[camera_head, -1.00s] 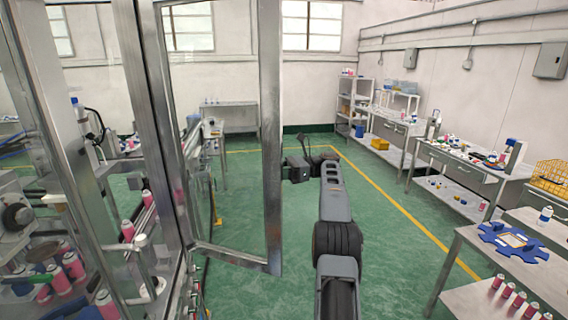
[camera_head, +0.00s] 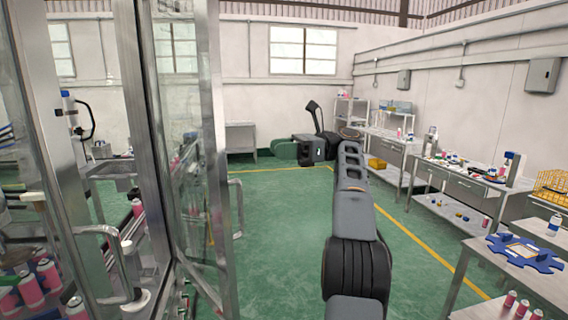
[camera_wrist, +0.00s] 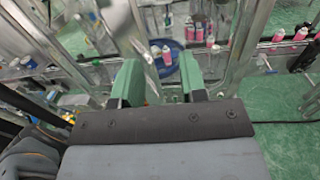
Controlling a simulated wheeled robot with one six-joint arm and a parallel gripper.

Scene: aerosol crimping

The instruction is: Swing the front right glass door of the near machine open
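The near machine fills the left of the head view with metal posts and glass panels. Its front right glass door (camera_head: 190,130) stands swung out and shows at a steep slant, its metal free edge (camera_head: 216,150) towards the right. A curved metal handle (camera_head: 239,205) shows just right of that edge. My gripper (camera_head: 278,150) is to the right of the door edge in the picture, apparently clear of it. In the wrist view, its green fingers (camera_wrist: 160,82) are spread with a gap between them. Metal framing and glass show beyond the fingers; no held object is visible.
Another curved handle (camera_head: 105,240) is on the machine's left panel. Pink cans (camera_head: 35,285) stand inside. On the right are a table with a blue tray (camera_head: 525,252) and benches along the wall. Green floor (camera_head: 285,220) is open in the middle.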

